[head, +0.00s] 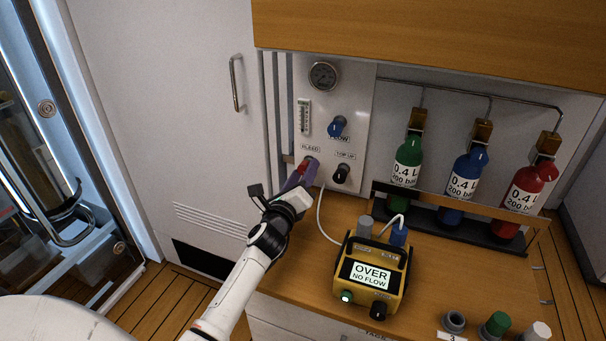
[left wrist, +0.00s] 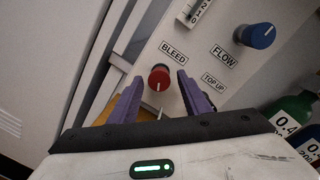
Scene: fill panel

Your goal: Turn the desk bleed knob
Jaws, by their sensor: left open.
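The bleed knob is a red knob (left wrist: 159,78) with a white pointer line, below the BLEED label on the white panel (head: 357,105). In the head view the red knob (head: 311,164) is partly covered by my left gripper. My left gripper (head: 301,172) has purple fingers and is at the panel. In the left wrist view its fingers (left wrist: 157,92) are open, one on each side of the red knob, with visible gaps between. Whether the fingertips reach around the knob's depth I cannot tell. My right gripper is not in view.
A blue flow knob (head: 338,125) and a black top-up knob (head: 342,172) are close to the right. A gauge (head: 323,75) is above. A yellow meter (head: 372,278) reading OVER NO FLOW stands on the desk. Green (head: 407,165), blue (head: 466,175) and red (head: 527,197) bottles stand in a rack.

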